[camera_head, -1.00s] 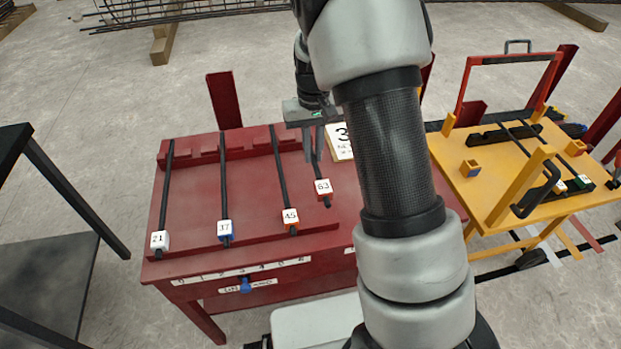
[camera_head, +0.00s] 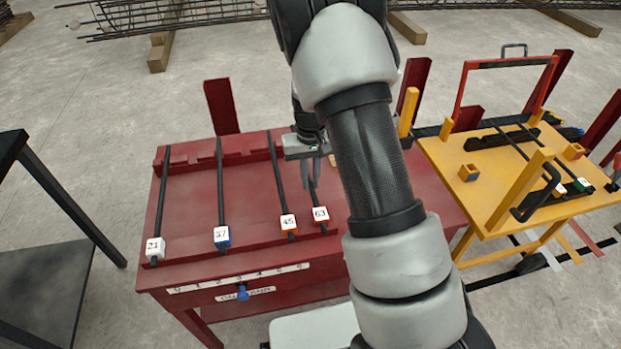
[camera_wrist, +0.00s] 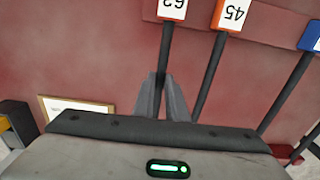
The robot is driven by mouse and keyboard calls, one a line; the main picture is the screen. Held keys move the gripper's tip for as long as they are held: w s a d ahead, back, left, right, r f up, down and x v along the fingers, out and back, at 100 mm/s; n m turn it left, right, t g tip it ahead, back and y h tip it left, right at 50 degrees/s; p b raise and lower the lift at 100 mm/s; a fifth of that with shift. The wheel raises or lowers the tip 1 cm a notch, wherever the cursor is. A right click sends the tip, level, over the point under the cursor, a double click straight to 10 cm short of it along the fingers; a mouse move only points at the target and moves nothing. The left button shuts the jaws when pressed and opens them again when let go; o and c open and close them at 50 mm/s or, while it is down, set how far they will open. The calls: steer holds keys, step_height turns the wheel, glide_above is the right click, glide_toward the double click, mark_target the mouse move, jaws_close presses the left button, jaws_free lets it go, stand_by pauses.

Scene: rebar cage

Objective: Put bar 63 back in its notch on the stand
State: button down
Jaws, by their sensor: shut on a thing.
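Bar 63 is a dark bar with a white and orange-red tag (camera_head: 320,214) at its near end. My gripper (camera_head: 310,183) is shut on its shaft, over the right part of the red stand (camera_head: 185,215). In the wrist view the fingertips (camera_wrist: 164,98) close around the shaft, and its tag (camera_wrist: 172,8) shows upside down. The tag is near the stand's front rail; I cannot tell whether the bar sits in a notch. Bar 45 (camera_head: 289,222) lies just left of it. The far end of bar 63 is hidden by my gripper and arm.
Bars 37 (camera_head: 222,235) and 21 (camera_head: 155,248) lie on the stand further left. A numbered strip (camera_head: 240,278) and blue knob (camera_head: 243,292) are on its front. A yellow bench (camera_head: 450,170) with a red-handled frame stands right. A dark table (camera_head: 50,270) is at left.

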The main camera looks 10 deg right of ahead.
steer(key=shift+f, duration=0.4)
steer(key=c, duration=1.8)
jaws_free()
steer(key=shift+o, duration=0.2)
step_height(320, 180, up, 13)
steer(key=p, duration=0.2)
steer(key=s+r+t, duration=0.2)
steer(key=s+r, duration=0.7)
steer(key=r, duration=0.4)
steer(key=s+r+t, duration=0.1)
steer(key=s+r, duration=0.1)
steer(key=s, duration=0.6)
steer(key=s+r+t, duration=0.2)
steer(key=s+r, duration=0.1)
steer(key=s, duration=0.5)
steer(key=shift+r+t, duration=0.3)
steer(key=shift+r, duration=0.05)
